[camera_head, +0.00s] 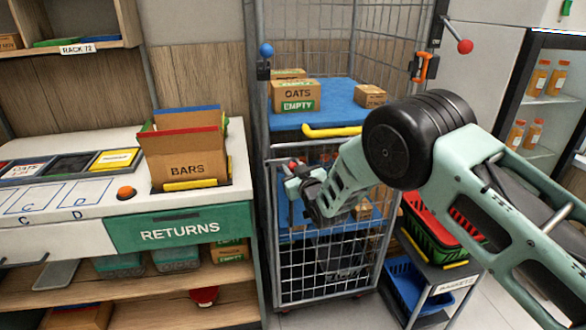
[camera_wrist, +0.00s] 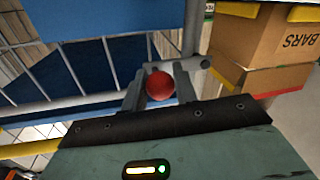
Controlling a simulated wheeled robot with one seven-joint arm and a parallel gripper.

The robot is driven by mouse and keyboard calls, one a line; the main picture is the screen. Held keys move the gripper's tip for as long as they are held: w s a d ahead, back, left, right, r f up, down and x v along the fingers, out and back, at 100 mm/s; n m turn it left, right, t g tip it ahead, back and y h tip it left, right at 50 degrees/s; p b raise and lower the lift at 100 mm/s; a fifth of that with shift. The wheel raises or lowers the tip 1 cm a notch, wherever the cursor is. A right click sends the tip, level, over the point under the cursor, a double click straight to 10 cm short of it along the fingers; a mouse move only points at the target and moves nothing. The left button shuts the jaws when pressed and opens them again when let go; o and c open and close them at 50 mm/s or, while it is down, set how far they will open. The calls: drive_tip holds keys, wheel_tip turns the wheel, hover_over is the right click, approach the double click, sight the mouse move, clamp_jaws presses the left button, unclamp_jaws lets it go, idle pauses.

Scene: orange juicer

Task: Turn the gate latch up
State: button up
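The gate latch ends in a red ball knob (camera_wrist: 160,86), seen in the wrist view in front of a grey bar of the cage gate (camera_head: 330,152). My gripper (camera_wrist: 160,90) has one finger on each side of the knob, and the knob fills the gap between the fingertips. It looks shut on the knob. In the head view my gripper (camera_head: 292,180) is at the gate's upper left corner, and a small part of the red knob shows just above it. My wrist hides most of the latch there.
A blue cage shelf (camera_head: 345,98) above holds cardboard boxes, with a yellow bar (camera_head: 332,131) along its front edge. The returns counter (camera_head: 222,205) with a BARS box (camera_head: 187,160) stands close on the left. Red and green baskets (camera_head: 440,222) are at right.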

sight(280, 148)
clamp_jaws()
drive_tip(key=shift+n, duration=0.3)
drive_tip(key=shift+a+r+n+b, duration=0.15)
drive_tip(key=shift+r+n+b, duration=0.7)
drive_tip(key=shift+n+b, duration=0.35)
drive_tip(key=n, duration=0.1)
drive_tip(key=r+n+b, duration=0.1)
drive_tip(key=shift+s+a+r+n+g+h, duration=0.15)
drive_tip(key=shift+a+r+n+g+h, duration=0.15)
drive_tip(key=shift+g+h, duration=0.1)
drive_tip(key=r+n+b, duration=0.1)
drive_tip(key=a+n+b, duration=0.1)
drive_tip(key=n, duration=0.1)
drive_tip(key=shift+s+a+r+h, duration=0.15)
drive_tip(key=shift+s+r+h, duration=0.05)
drive_tip(key=shift+r+h, duration=0.2)
drive_tip(key=n, duration=0.1)
drive_tip(key=a+r+n, duration=0.1)
drive_tip(key=a+n+h+b, duration=0.1)
drive_tip(key=n, duration=0.1)
drive_tip(key=shift+s+a+r, duration=0.15)
drive_tip(key=shift+s+r, duration=0.05)
drive_tip(key=shift+s, duration=0.15)
drive_tip(key=shift+s+a+r+n+h+b, duration=0.15)
drive_tip(key=shift+a+n+h+b, duration=0.2)
drive_tip(key=shift+a+n, duration=0.35)
drive_tip(key=shift+s+a+r+n+h+b, duration=0.15)
drive_tip(key=shift+a+n+h+b, duration=0.2)
drive_tip(key=shift+n, duration=0.55)
drive_tip(key=shift+a, duration=0.1)
